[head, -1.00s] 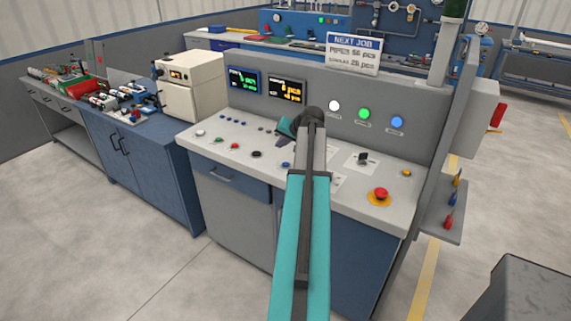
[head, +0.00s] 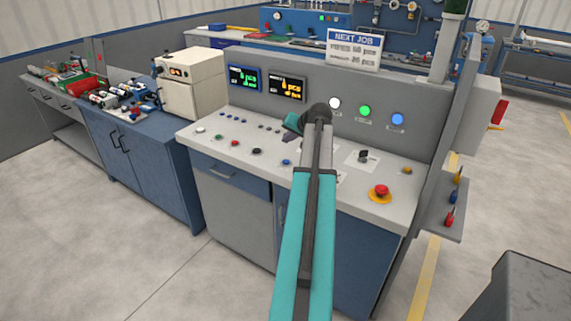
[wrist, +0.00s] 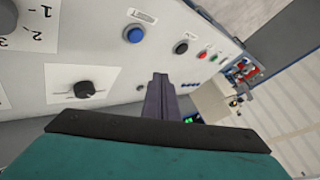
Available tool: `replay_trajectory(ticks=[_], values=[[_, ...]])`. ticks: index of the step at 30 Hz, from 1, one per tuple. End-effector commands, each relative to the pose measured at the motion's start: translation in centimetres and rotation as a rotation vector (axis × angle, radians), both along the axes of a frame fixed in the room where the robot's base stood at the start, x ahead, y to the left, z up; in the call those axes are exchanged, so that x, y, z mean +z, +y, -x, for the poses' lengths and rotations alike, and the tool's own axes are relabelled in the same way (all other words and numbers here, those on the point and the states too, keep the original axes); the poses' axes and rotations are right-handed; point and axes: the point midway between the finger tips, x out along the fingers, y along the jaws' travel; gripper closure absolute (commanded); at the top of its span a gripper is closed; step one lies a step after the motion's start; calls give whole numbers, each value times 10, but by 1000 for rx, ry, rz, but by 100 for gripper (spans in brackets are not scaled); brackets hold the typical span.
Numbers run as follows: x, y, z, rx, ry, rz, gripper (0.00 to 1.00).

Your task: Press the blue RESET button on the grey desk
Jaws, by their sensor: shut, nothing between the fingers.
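The blue button (head: 286,162) sits on the sloping top of the grey desk (head: 330,198), at the right end of a row of coloured buttons. In the wrist view the blue button (wrist: 133,34) stands clear to the upper left of my fingers, below a small label too blurred to read. My gripper (wrist: 160,78) is shut and empty, its dark fingers together and apart from the button. In the head view my gripper (head: 291,128) is mostly hidden behind my arm, above the desk and beyond the button.
A black button (head: 257,151) and a red button (head: 234,146) lie left of the blue one. A rotary knob (head: 363,155) and a red emergency stop (head: 381,191) are to the right. An upright panel with lit lamps (head: 364,111) rises behind the desk.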

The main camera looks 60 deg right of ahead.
Motion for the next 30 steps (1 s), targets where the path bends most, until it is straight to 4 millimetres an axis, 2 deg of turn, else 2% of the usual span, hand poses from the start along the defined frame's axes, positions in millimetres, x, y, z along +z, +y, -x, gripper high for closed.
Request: replay_trajectory(ticks=[6,18,30], values=[[-25,0,0,1,0,-1,100],[-61,0,0,-1,0,-1,100],[-69,0,0,-1,0,-1,100]])
